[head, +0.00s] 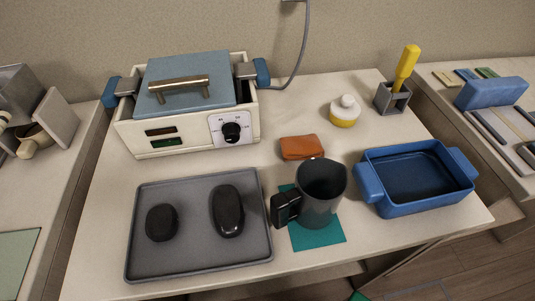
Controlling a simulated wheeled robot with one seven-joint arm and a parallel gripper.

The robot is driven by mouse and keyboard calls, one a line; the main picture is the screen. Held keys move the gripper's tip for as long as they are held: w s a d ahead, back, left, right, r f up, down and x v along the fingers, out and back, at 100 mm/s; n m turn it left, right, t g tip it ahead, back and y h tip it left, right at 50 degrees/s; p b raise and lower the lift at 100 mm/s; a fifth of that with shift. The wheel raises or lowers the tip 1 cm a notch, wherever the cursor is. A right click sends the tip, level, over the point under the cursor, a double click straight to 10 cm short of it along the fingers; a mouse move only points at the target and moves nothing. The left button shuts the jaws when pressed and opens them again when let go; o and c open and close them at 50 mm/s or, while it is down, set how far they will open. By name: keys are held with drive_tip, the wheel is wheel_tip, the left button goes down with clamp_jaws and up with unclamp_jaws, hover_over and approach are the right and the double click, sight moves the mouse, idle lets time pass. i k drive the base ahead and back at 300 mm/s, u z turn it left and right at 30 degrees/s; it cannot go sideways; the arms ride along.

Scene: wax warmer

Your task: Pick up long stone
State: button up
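The long stone (228,210) is a black, glossy, elongated stone. It lies on the right half of a grey tray (190,260) at the front left of the table in the head view. A shorter, rounder black stone (161,223) lies to its left on the same tray, apart from it. Both stones show whole from above. My gripper is not in view.
A dark mug (322,190) stands on a teal cloth (322,238) right of the tray. A wax warmer (185,118) with a blue lid stands behind the tray. A blue dish (415,192) and an orange-brown pouch (301,147) are also on the table (375,246).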

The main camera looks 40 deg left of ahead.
sight(228, 215)
drive_tip(key=u, duration=1.15)
drive_tip(key=k, duration=1.3)
drive_tip(key=u, duration=0.5)
drive_tip(key=i, duration=1)
drive_tip(key=z, duration=0.6)
